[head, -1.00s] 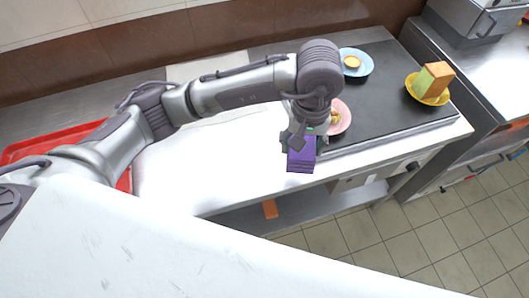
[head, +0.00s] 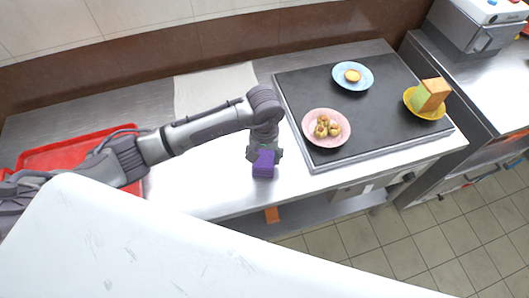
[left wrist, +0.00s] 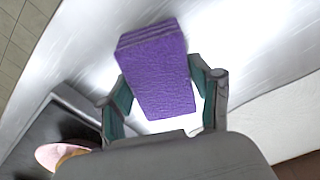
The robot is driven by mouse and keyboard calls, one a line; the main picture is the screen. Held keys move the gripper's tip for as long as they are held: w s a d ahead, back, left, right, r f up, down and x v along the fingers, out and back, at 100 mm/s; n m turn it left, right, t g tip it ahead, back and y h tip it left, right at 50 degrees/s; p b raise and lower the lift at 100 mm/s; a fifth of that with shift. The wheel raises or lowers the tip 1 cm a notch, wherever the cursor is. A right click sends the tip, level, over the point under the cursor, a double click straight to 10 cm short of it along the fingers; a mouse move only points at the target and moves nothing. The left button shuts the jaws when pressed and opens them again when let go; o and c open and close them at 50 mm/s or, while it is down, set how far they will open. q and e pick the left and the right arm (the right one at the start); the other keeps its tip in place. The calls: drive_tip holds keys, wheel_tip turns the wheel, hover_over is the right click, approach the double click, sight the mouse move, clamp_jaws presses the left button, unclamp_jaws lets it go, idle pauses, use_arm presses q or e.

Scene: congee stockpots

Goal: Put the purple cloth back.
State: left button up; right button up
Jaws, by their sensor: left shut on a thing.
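The purple cloth (head: 264,170) is a folded, layered block. My left gripper (head: 264,156) is shut on it, and the cloth hangs below the fingers over the bare counter, left of the black griddle. In the left wrist view the cloth (left wrist: 158,72) sits between the two green-padded fingers of the left gripper (left wrist: 163,98). Whether the cloth touches the counter is hard to tell. My right gripper is not in view.
The black griddle (head: 300,84) holds a pink plate of food (head: 342,137), a blue plate (head: 368,81) and a yellow plate (head: 411,108) with a sponge-like block (head: 432,95). A red tray (head: 65,153) lies at left. A pale sheet (head: 205,90) lies at the back. The counter (head: 190,195) around the cloth is clear.

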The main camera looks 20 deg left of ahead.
sight(265, 155)
use_arm(q)
drive_tip(key=shift+f, duration=0.1)
drive_tip(key=shift+f+b, duration=0.1)
drive_tip(key=shift+b, duration=0.2)
drive_tip(key=o, duration=1.1)
drive_tip(key=shift+r+p, duration=0.35)
drive_tip(key=shift+p, duration=0.05)
wheel_tip(265, 155, up, 12)
drive_tip(key=b, duration=0.3)
drive_tip(key=shift+f, duration=0.15)
